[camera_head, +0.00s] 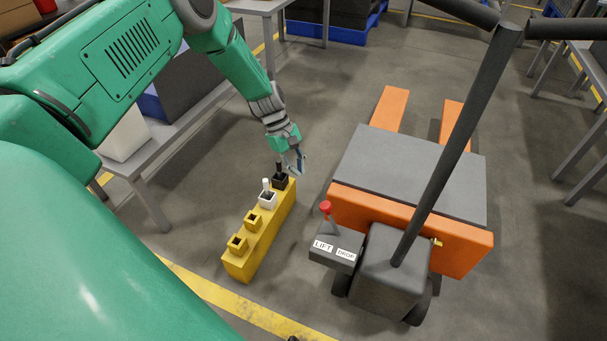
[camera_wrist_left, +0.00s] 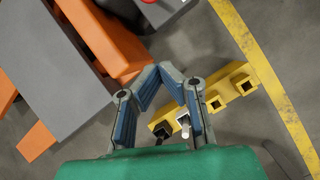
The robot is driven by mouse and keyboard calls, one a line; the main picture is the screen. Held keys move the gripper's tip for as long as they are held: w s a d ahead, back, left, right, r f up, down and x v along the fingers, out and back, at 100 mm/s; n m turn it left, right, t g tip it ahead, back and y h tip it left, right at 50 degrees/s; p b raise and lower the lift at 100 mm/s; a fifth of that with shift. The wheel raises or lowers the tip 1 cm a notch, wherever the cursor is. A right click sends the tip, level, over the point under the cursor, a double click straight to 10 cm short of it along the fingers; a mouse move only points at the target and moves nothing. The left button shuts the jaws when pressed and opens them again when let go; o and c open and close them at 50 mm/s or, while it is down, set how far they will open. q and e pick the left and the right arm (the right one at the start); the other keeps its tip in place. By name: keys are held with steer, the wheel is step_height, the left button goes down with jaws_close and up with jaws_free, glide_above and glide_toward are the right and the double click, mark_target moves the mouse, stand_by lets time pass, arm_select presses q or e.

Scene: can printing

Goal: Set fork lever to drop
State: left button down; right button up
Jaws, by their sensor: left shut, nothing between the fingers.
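The fork lever, with a red knob (camera_head: 326,207), stands on a dark control box (camera_head: 334,258) on the left side of the pallet jack. White labels read LIFT (camera_head: 323,246) on the left and DROP (camera_head: 346,253) on the right. I cannot tell clearly which way the lever leans. My left gripper (camera_head: 293,163) is shut and empty, behind and left of the lever, apart from it. In the left wrist view, the gripper (camera_wrist_left: 161,70) has its fingertips together, and part of the control box (camera_wrist_left: 160,12) shows at the top edge. My right gripper is not in view.
The pallet jack has orange forks (camera_head: 390,108), a grey platform (camera_head: 410,170) and a tall dark handle (camera_head: 460,135) right of the lever. A yellow holder (camera_head: 262,235) with several sockets, a black piece and a white piece stands below my left gripper. Floor between holder and jack is clear.

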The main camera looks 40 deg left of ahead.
arm_select(q)
steer(key=d+f+b, duration=0.2)
steer(key=d+f, duration=0.4)
steer(key=d, duration=0.1)
steer(key=shift+s+d+b, duration=0.15)
steer(key=shift+s+b, duration=0.2)
steer(key=shift+s, duration=0.1)
